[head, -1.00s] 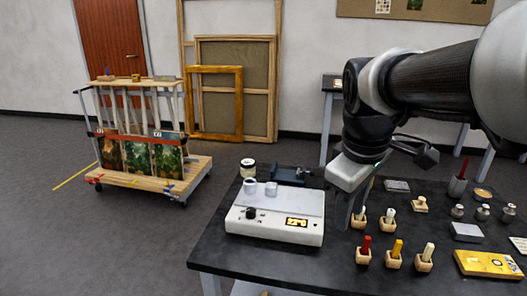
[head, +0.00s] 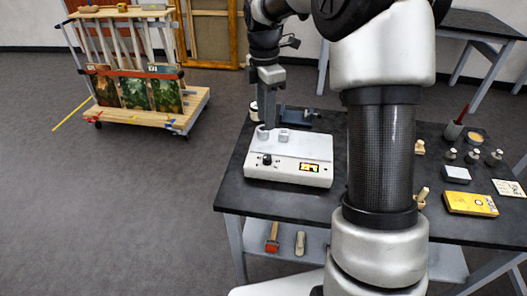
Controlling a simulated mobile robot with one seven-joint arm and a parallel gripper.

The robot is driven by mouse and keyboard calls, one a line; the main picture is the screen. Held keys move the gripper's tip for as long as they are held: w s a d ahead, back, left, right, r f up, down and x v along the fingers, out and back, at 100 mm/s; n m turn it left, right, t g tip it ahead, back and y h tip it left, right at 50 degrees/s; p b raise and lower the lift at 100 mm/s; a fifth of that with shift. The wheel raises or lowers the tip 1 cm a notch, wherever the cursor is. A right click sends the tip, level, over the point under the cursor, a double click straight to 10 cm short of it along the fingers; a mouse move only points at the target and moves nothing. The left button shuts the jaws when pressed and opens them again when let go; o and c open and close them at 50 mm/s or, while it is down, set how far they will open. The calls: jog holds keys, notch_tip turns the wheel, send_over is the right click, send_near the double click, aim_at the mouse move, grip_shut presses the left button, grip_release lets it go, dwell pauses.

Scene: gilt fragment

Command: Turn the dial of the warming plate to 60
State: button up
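The white warming plate (head: 310,148) sits at the left end of the black table in the head view. Its black dial (head: 267,160) is on the left of the front face, and a lit amber display (head: 309,168) is to the right. The display's digits are too small to read surely. My gripper (head: 269,124) points down at the back left of the plate, behind the dial in the picture. Its fingers look close together, but I cannot tell whether they are open or shut, or whether they touch anything.
Two small grey cups, one (head: 262,133) at my fingers and one (head: 283,135) to the right, stand on the plate. A jar (head: 253,109) is behind it. My arm hides the table's middle. A yellow box (head: 470,203) and metal weights (head: 473,157) are at right.

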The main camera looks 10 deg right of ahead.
aim_at(267, 157)
jog(key=f, duration=0.9)
jog(key=f+b, duration=0.1)
jog(key=f, duration=0.3)
jog(key=shift+s+f, duration=0.35)
jog(key=shift+s, duration=0.05)
grip_shut()
